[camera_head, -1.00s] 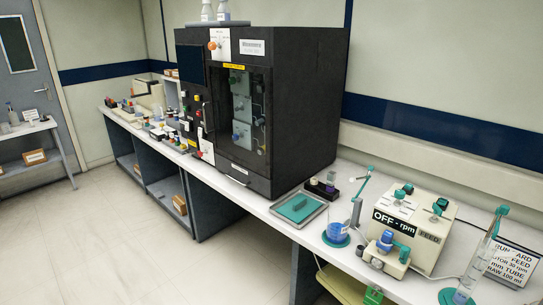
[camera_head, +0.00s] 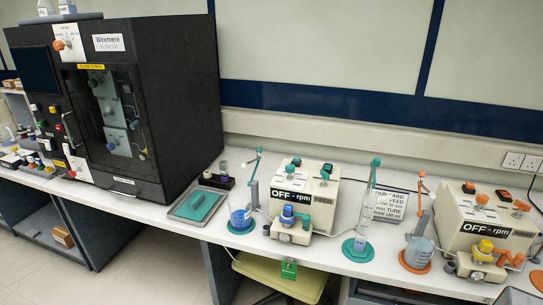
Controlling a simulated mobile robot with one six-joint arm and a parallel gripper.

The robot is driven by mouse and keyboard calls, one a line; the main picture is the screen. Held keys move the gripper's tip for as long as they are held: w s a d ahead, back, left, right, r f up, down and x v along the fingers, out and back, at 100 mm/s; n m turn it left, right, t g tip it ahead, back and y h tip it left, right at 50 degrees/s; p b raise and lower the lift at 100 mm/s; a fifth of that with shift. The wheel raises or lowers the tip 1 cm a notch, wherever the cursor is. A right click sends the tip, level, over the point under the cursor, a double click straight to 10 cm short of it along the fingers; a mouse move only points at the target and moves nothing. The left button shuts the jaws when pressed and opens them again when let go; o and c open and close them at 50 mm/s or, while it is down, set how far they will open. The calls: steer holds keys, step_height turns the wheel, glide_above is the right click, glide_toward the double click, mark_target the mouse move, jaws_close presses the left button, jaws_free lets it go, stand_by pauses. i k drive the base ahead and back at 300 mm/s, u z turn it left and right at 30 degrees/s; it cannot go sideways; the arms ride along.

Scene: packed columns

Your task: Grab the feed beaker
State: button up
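A beaker with blue liquid (camera_head: 240,219) stands on a round teal mat (camera_head: 232,230) at the left of a pump marked OFF-rpm and FEED (camera_head: 310,190). A teal-tipped stand arm rises beside it. A second beaker with grey-blue contents (camera_head: 418,253) stands on an orange mat (camera_head: 407,265) at the left of another OFF-rpm pump (camera_head: 487,222). I cannot tell for certain from the picture which beaker is the feed beaker; the blue one is beside the FEED label. My gripper is not in view.
A tall measuring cylinder (camera_head: 364,222) on a teal mat stands between the pumps, before a printed card (camera_head: 391,204). A teal-lined tray (camera_head: 178,209) and a large black cabinet (camera_head: 190,90) are to the left. A yellowish chair (camera_head: 285,275) is under the bench.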

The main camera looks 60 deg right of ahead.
mark_target(240, 209)
steer(key=u, duration=0.25)
steer(key=k, duration=0.15)
steer(key=z, duration=1.9)
steer(key=k, duration=0.9)
steer(key=u, duration=0.2)
steer(key=i, duration=0.65)
steer(key=z, duration=0.05)
